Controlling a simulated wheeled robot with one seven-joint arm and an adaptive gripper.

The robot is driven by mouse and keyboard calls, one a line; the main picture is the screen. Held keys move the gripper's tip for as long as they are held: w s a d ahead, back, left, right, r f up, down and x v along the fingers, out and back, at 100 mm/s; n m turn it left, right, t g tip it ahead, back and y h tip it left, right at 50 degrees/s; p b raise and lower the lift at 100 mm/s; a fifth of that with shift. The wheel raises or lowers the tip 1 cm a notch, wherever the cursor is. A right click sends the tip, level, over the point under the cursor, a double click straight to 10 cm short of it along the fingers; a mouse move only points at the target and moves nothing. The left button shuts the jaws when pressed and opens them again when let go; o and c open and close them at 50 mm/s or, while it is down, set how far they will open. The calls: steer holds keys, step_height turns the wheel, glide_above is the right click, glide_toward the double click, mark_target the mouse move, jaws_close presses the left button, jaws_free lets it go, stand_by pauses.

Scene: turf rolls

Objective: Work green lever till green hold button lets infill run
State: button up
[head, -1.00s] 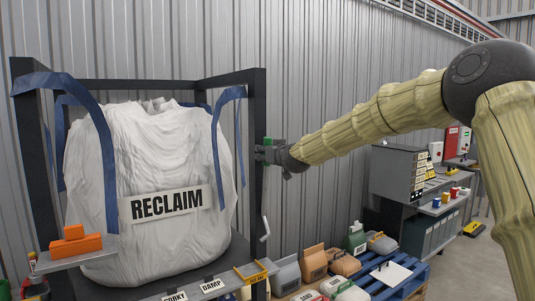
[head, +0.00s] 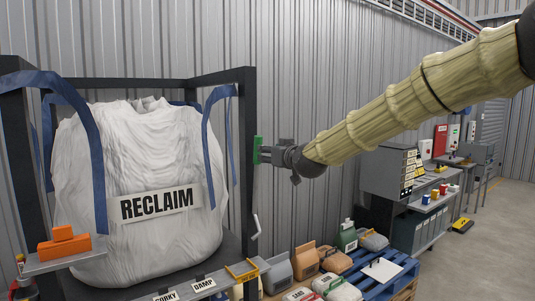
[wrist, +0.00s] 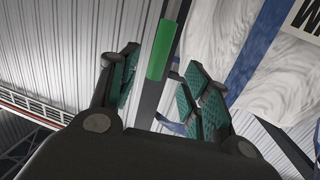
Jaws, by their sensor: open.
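The green lever (head: 257,149) is a short upright green bar at the right side of the dark frame post, beside the white RECLAIM bag (head: 140,185). My gripper (head: 268,153) is just right of it in the head view, at about the same height. In the wrist view the green lever (wrist: 163,50) appears ahead, between the two open finger pads of my gripper (wrist: 160,80). The jaws hold nothing; whether a pad touches the lever I cannot tell. I cannot make out a green hold button.
The dark post (head: 247,190) stands close beside my gripper, with a pale crank handle (head: 256,228) lower down. A grey cabinet (head: 390,170) is to the right. Orange blocks (head: 64,243) rest on a shelf at left.

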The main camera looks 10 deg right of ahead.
steer(key=shift+s+d, duration=0.1)
steer(key=shift+s, duration=0.2)
steer(key=shift+c, duration=0.5)
